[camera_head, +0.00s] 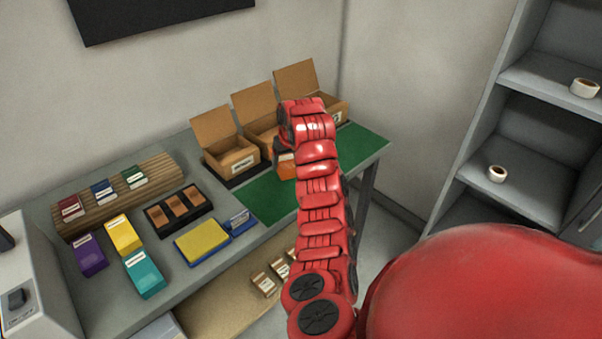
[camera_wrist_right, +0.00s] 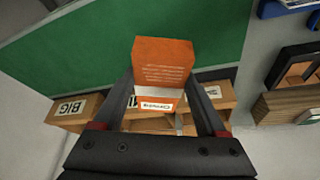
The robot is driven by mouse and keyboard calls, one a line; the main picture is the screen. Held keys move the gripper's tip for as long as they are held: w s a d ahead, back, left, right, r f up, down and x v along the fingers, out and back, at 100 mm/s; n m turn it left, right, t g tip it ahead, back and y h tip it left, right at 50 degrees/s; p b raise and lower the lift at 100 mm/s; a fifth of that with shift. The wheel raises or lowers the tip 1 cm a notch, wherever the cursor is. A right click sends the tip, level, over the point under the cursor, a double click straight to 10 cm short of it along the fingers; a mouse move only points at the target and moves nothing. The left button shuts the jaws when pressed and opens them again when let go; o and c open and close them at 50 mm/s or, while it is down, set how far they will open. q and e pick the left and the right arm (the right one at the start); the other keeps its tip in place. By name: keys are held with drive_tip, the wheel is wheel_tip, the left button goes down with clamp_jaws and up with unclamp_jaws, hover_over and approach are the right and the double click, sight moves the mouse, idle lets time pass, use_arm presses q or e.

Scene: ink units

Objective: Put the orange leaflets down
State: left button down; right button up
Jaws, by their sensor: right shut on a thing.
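The orange leaflets (camera_wrist_right: 163,62) are a small orange stack with a white lower part and printed text. My right gripper (camera_wrist_right: 160,98) is shut on them, one dark finger on each side. In the head view my red right arm mostly hides the gripper, and only part of the orange leaflets (camera_head: 286,168) shows beside the arm. They are over the green mat (camera_head: 252,205), in front of the open cardboard boxes. I cannot tell whether they touch anything below. My left gripper is not in view.
Open cardboard boxes stand along the back: a left box (camera_head: 232,157), a middle box (camera_head: 254,108) and a right box (camera_head: 297,84). A black tray (camera_head: 180,212), a yellow pad (camera_head: 202,241) and coloured packs lie left. The green mat's visible front part is bare.

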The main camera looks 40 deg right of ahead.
sight(287, 187)
wheel_tip(287, 187, down, 8)
drive_tip(key=shift+s+r+p, duration=0.1)
drive_tip(key=shift+r+p, duration=0.05)
drive_tip(key=shift+p, duration=0.9)
drive_tip(key=shift+f, duration=0.25)
drive_tip(key=o, duration=1.6)
drive_tip(key=shift+c, duration=0.2)
